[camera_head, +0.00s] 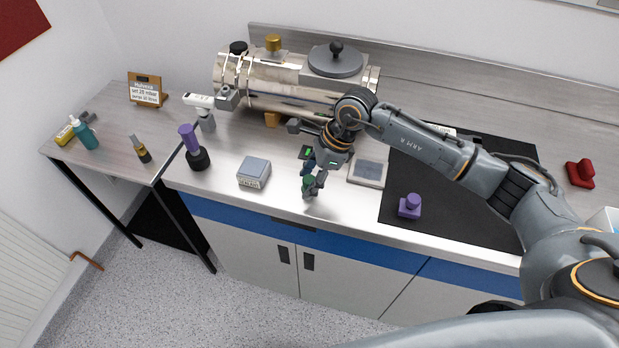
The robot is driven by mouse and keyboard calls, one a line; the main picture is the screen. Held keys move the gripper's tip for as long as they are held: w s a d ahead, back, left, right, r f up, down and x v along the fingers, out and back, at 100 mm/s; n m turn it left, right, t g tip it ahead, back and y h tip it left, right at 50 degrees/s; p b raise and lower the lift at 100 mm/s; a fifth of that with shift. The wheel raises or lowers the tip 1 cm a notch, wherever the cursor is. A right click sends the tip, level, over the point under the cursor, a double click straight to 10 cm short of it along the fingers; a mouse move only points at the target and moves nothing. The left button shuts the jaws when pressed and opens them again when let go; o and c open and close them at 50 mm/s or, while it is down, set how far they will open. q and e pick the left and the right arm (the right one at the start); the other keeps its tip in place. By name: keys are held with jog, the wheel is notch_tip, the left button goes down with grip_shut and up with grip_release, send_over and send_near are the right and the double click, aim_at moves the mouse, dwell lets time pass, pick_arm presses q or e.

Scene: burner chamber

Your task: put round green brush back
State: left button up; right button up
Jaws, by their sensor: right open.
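My right gripper (312,186) reaches down over the steel worktop in front of the metal chamber, near the front edge. Its jaws are open. A small green part (308,181) shows between or just behind the fingers; it may be the round green brush, but the gripper hides most of it. I cannot tell whether it touches the fingers or the worktop. My left gripper is not in view.
A metal chamber (290,87) stands behind. A purple-handled item (188,138) stands in a black round base. A grey box (254,171), grey plate (368,173), black mat (455,218), purple block (410,205) and red block (580,174) lie around. A teal bottle (84,134) stands left.

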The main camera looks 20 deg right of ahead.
jog(key=shift+r, duration=0.35)
jog(key=b+v, duration=0.3)
jog(key=v, duration=0.8)
jog(key=shift+d+r+b, duration=0.25)
jog(key=shift+r+b, duration=0.05)
